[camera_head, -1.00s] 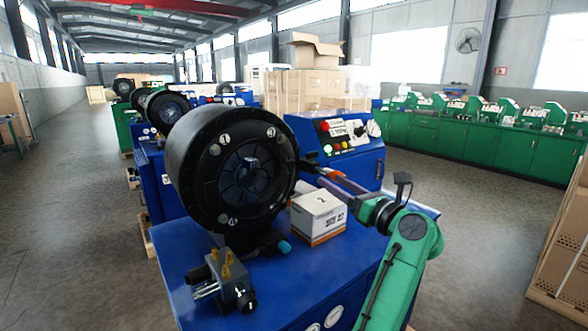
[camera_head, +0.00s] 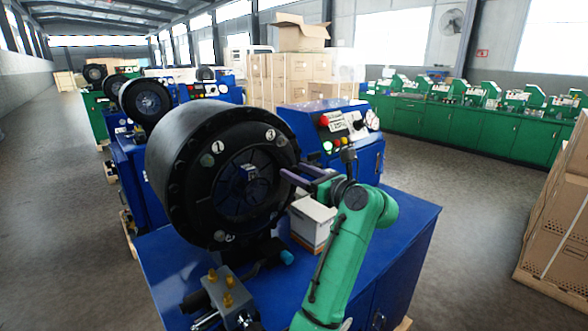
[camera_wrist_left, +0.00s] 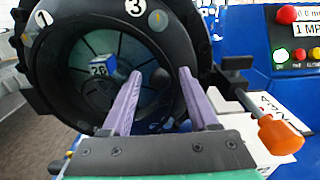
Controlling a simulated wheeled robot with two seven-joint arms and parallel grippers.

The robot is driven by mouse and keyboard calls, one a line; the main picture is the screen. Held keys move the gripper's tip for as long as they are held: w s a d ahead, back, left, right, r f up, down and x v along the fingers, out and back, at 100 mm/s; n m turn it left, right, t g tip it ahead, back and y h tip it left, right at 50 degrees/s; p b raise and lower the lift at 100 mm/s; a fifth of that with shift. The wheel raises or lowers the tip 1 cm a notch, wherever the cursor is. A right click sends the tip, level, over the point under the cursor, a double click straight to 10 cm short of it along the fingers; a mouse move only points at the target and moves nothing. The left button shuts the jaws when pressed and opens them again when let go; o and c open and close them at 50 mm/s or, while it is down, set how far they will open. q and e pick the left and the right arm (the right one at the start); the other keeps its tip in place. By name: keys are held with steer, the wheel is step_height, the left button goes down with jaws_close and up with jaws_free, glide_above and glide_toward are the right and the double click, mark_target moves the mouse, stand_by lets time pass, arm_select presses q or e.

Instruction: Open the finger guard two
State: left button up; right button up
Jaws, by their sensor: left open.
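The nearest crimper has a big round black head (camera_head: 222,165) with numbered round marks, 1 and 3 among them, around a dark recessed centre (camera_head: 247,172). I cannot tell which part is finger guard two. My left gripper (camera_head: 290,178) is open, its purple fingers pointing at the right part of the head's face. In the left wrist view the open fingers (camera_wrist_left: 160,75) overlap the face, with nothing between them; contact is unclear. My right gripper is not in view.
A control panel (camera_head: 343,125) with a red button stands behind. A brass-fitted valve block (camera_head: 230,298) is in front. The blue tabletop (camera_head: 405,225) is clear at right.

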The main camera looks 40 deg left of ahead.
arm_select(q)
steer(key=shift+d, duration=0.15)
steer(key=shift+c, duration=0.6)
jaws_close()
stand_by(0.6)
